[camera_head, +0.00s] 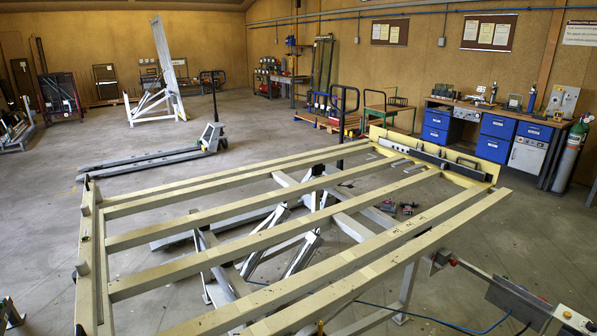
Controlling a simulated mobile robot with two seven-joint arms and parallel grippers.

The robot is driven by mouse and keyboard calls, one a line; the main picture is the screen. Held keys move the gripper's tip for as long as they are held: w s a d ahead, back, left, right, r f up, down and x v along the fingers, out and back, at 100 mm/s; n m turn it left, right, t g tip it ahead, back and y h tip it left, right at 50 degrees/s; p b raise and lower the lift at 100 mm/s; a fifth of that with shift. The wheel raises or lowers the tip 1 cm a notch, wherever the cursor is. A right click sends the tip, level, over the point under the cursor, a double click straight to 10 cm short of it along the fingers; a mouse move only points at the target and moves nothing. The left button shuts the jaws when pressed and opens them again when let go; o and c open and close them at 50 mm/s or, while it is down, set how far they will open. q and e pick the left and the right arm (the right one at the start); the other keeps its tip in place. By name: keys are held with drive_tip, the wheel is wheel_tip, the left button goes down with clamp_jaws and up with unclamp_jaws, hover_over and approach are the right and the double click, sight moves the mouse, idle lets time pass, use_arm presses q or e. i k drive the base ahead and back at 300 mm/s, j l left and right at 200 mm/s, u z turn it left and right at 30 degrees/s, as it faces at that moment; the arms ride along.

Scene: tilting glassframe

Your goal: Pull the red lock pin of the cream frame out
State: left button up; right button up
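The cream frame (215,215) is a large slatted table that fills the middle and front of the head view. It lies nearly flat on grey supports, with long parallel beams. A small red part (453,263) shows beside a dark block under its right edge. It may be the lock pin, but it is too small to tell whether it is seated. Neither of my grippers can be made out in this view.
A grey arm with a dark panel (522,302) juts out at the lower right, near a blue cable (430,318). A pallet truck (155,160) stands behind the frame. A workbench (500,120) stands at the right wall.

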sight(453, 262)
drive_tip(key=i+l+u, duration=0.1)
drive_tip(key=i+l, duration=0.15)
drive_tip(key=i+l+u, duration=0.15)
drive_tip(key=l, duration=0.25)
drive_tip(key=i+l+u, duration=0.1)
drive_tip(key=i+l, duration=0.15)
drive_tip(key=i+l+u, duration=0.1)
drive_tip(key=l, duration=0.25)
drive_tip(key=i+l, duration=0.1)
drive_tip(key=l, duration=0.25)
drive_tip(key=i+l+u, duration=0.15)
drive_tip(key=l, duration=0.2)
drive_tip(key=z, duration=1.45)
drive_tip(key=l+u, duration=0.1)
drive_tip(key=u, duration=1.35)
drive_tip(key=z, duration=1.45)
